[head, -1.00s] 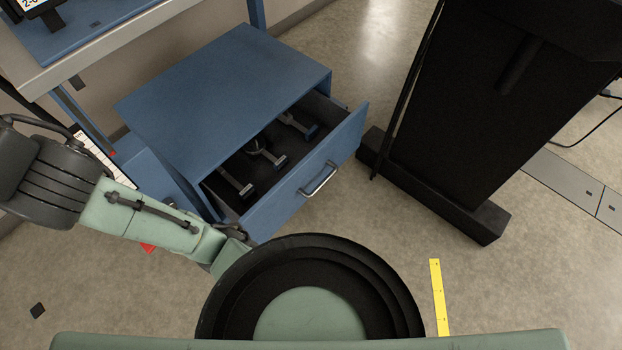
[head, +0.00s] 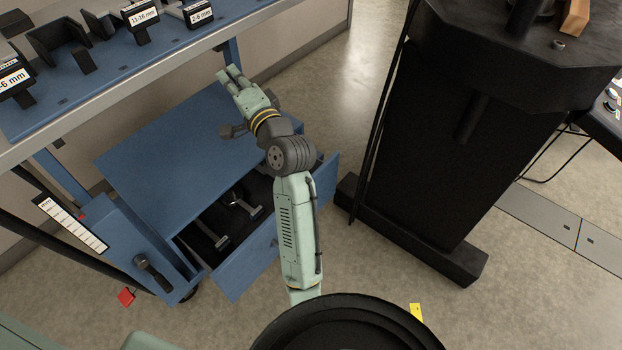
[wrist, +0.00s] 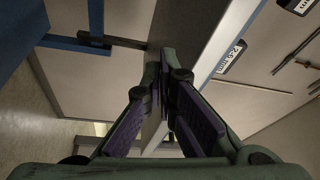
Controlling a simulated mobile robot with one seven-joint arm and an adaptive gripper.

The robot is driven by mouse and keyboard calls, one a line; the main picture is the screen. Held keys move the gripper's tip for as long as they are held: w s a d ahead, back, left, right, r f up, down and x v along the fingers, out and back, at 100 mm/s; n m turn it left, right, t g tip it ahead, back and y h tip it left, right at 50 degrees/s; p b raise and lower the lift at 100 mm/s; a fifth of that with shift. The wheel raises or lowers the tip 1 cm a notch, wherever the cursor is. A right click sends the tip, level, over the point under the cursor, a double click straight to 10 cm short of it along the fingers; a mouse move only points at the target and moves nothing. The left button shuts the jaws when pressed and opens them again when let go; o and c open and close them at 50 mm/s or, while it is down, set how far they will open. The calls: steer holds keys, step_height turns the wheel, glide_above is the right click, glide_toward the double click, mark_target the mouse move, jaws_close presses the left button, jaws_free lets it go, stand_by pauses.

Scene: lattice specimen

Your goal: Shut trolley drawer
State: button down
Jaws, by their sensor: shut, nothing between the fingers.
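The blue trolley (head: 165,150) stands at the left centre in the head view. Its drawer (head: 245,268) is pulled out toward me, with several metal tools in its dark inside. The drawer handle is mostly hidden behind my arm. My gripper (head: 232,77) is above the far right part of the trolley top, apart from the drawer front, with its fingers together and empty. In the wrist view my gripper (wrist: 163,88) shows its purple-padded fingers close together, pointing toward the bench edge and wall.
A blue-topped bench (head: 120,60) with labelled holders overhangs the trolley at the upper left. A tall black machine stand (head: 440,130) rises to the right. Clear floor (head: 385,275) lies between the drawer and the stand's foot.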

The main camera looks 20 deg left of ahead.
steer(key=w+d+f+m+g+h+p, duration=0.15)
steer(key=d+f+m, duration=0.35)
steer(key=f, duration=0.5)
steer(key=w+d+f+m+g+h, duration=0.1)
steer(key=d+f+m+g+h, duration=0.15)
steer(key=d+f, duration=0.65)
steer(key=s+d+f+m+g+p, duration=0.1)
steer(key=s+d+f+m+g, duration=0.1)
steer(key=s+d+f+m, duration=0.45)
steer(key=s+d+f+m+g+p, duration=0.1)
steer(key=s+d+f+m, duration=0.25)
steer(key=d+f, duration=0.5)
steer(key=shift+s+a+r+x, duration=0.15)
steer(key=shift+x, duration=2.5)
steer(key=shift+s+a+r+x, duration=0.15)
steer(key=shift+x, duration=2.45)
steer(key=shift+s+a+r+x, duration=0.1)
steer(key=shift+s+x, duration=0.05)
steer(key=shift+x, duration=2.5)
steer(key=w+a+p, duration=0.1)
steer(key=w+a, duration=0.2)
steer(key=a, duration=0.5)
steer(key=w+a+p, duration=0.1)
steer(key=w+a, duration=0.2)
steer(key=a, duration=0.5)
steer(key=shift+w+a, duration=0.15)
steer(key=shift+a, duration=0.1)
